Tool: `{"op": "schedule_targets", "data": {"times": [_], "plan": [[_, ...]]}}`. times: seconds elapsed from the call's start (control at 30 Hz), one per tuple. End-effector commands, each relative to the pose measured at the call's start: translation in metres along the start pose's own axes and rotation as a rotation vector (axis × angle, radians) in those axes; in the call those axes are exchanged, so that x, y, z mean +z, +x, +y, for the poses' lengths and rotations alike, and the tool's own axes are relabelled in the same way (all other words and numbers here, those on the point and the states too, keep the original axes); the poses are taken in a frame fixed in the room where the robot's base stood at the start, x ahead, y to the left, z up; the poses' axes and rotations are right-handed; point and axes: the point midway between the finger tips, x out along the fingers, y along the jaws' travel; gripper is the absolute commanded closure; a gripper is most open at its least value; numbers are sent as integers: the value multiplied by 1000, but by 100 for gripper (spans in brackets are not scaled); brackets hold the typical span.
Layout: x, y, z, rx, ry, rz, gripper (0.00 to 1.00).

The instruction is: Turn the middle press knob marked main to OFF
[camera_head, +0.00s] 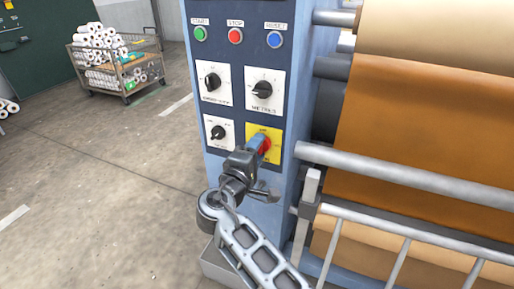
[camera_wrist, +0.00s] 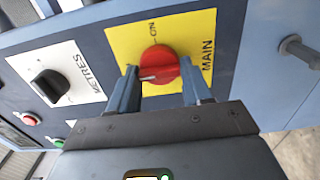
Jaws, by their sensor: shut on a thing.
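The main knob is a red round knob (camera_head: 266,146) on a yellow plate (camera_head: 274,133), low on the blue panel. In the wrist view the red knob (camera_wrist: 160,65) sits on the yellow plate (camera_wrist: 200,30) lettered MAIN, with ON at the picture's top. Its white mark points left in that view, away from ON; no OFF lettering is readable. My gripper (camera_head: 259,142) reaches the knob from the lower left. In the wrist view my gripper (camera_wrist: 158,72) has one finger on each side of the knob, shut on it.
The METRES knob (camera_head: 262,90) and two other black knobs (camera_head: 213,81) (camera_head: 218,132) are close by, below green, red and blue buttons (camera_head: 235,36). Rollers and a rail (camera_head: 400,175) stand right.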

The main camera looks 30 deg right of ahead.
Motion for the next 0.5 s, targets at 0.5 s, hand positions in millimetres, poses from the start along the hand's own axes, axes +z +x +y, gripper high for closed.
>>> {"op": "schedule_targets", "data": {"times": [0.5], "plan": [[-1, -1, 0, 0, -8, 4, 42]]}}
